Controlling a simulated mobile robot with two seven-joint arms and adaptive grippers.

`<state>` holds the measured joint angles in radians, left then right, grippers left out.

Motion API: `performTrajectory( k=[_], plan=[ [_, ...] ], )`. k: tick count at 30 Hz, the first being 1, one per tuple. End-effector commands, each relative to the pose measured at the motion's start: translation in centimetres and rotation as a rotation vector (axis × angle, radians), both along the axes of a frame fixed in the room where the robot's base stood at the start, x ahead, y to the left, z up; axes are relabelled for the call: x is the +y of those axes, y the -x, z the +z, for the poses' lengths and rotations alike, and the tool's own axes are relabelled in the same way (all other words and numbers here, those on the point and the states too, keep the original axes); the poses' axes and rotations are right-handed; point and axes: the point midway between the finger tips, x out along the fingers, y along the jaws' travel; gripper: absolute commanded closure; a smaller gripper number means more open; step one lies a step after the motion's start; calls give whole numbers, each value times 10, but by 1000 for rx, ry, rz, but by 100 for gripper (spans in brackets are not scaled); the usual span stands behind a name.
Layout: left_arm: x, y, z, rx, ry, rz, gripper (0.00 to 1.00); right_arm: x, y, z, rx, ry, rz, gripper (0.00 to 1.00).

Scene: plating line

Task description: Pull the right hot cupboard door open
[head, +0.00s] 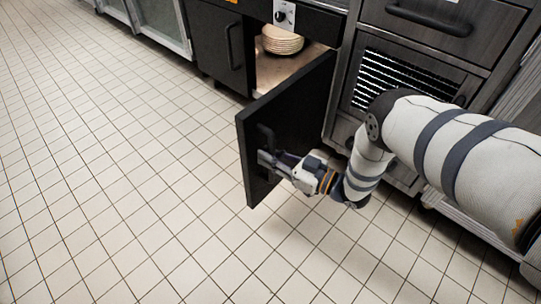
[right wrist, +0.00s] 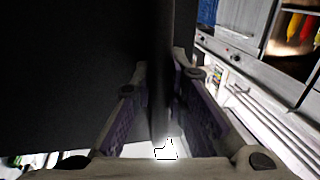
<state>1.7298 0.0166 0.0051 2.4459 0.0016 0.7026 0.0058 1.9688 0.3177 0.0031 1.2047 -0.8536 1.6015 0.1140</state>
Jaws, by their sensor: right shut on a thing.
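The right hot cupboard door (head: 295,108) is dark and stands swung well out from the cupboard, over the tiled floor. Its dark handle (head: 265,134) is on the face near the free edge. My right gripper (head: 266,158) is at this handle, with its fingers closed around it. In the right wrist view a dark upright bar, the handle (right wrist: 160,85), runs between the fingers, and the dark door face (right wrist: 70,70) fills the left. The exact finger contact is dim. My left gripper is not in view.
A stack of plates (head: 282,40) sits inside the open cupboard. The left cupboard door (head: 215,45) is closed, with a control knob (head: 280,15) above to its right. A drawer unit (head: 430,40) stands right of the opening. The tiled floor (head: 110,160) at left is clear.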

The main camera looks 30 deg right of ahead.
Motion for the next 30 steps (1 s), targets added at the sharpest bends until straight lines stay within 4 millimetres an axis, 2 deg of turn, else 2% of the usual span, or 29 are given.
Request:
performTrajectory(
  k=[9,10,11,20,23,30],
  plan=[
    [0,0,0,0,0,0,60,-1,0,-1,3,1,-2,100],
    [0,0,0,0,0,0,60,-1,0,-1,3,1,-2,82],
    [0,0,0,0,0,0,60,-1,0,-1,3,1,-2,77],
    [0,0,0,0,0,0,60,-1,1,0,1,1,-2,77],
    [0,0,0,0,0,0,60,-8,11,-1,3,1,-3,77],
    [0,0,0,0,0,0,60,-42,66,-1,5,2,-4,77]
  ],
)
